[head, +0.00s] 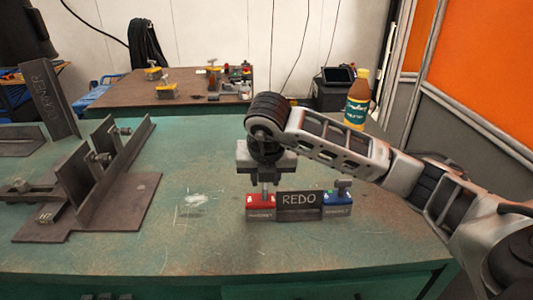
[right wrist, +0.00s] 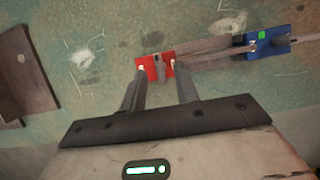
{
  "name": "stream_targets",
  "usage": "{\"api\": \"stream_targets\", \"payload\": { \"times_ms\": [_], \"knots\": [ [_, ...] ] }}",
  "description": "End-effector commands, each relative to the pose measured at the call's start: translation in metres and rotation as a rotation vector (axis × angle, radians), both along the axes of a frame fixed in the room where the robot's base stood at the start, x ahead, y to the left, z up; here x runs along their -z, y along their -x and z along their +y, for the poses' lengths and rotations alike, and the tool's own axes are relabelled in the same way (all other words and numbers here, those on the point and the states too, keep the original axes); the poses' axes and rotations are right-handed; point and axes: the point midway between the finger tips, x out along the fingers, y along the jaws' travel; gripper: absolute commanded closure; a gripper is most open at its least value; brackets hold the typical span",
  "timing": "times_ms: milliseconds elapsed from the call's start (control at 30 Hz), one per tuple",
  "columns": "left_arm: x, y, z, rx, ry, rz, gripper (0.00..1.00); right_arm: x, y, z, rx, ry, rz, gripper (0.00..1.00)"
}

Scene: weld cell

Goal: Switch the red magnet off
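The red magnet (head: 260,206) sits on the green table at the left end of a dark plate marked REDO (head: 299,199). A grey T-shaped handle stands on top of it. My right gripper (head: 265,178) is directly above the red magnet, pointing down. My left gripper is out of view.
A blue magnet (head: 337,204) with a green mark and its own handle sits at the plate's right end. A steel angle fixture (head: 95,190) stands on the left. A bottle (head: 357,100) stands at the back right. The table's front middle is clear.

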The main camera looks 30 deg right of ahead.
Motion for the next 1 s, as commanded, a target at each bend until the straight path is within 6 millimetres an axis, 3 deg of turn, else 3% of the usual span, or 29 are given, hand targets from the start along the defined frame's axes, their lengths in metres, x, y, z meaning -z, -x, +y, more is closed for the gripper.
{"api": "stream_targets", "payload": {
  "times_ms": [267,500,700,1000],
  "knots": [
    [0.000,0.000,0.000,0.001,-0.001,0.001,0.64,-0.062,0.020,0.013,-0.003,-0.001,-0.009,0.69],
    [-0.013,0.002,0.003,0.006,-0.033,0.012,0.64,-0.115,0.037,0.021,0.001,0.004,-0.008,0.69],
    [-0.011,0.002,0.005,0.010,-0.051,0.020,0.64,-0.132,0.045,0.027,0.001,0.001,-0.004,0.69],
    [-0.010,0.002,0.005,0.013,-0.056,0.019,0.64,-0.133,0.047,0.028,0.001,0.001,-0.002,0.69]
  ]
}}
